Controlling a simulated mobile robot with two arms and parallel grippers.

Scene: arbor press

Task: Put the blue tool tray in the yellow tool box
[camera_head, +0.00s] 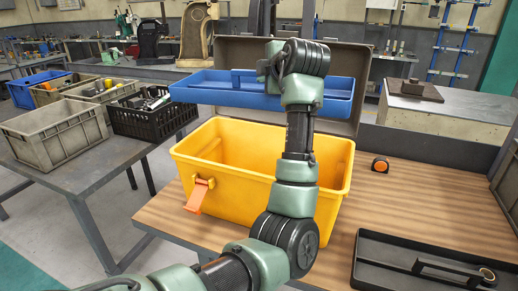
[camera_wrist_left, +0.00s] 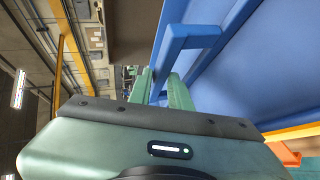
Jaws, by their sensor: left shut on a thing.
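The blue tool tray (camera_head: 215,94) is in the air above the yellow tool box (camera_head: 245,182), apart from it and roughly level. My left arm reaches up in front of both and hides part of them. My left gripper (camera_wrist_left: 164,82) is shut on the tray's central handle, with the blue tray (camera_wrist_left: 260,75) beside it in the left wrist view. The fingertips are mostly hidden in the head view. The yellow box stands open on the wooden table, with an orange latch (camera_head: 199,196) hanging at its front. My right gripper is not in view.
A dark shallow tray (camera_head: 365,270) lies on the table at right. An orange tape measure (camera_head: 380,165) sits behind it. Grey (camera_head: 52,135) and black crates (camera_head: 150,122) stand on a side table at left. The table right of the box is mostly clear.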

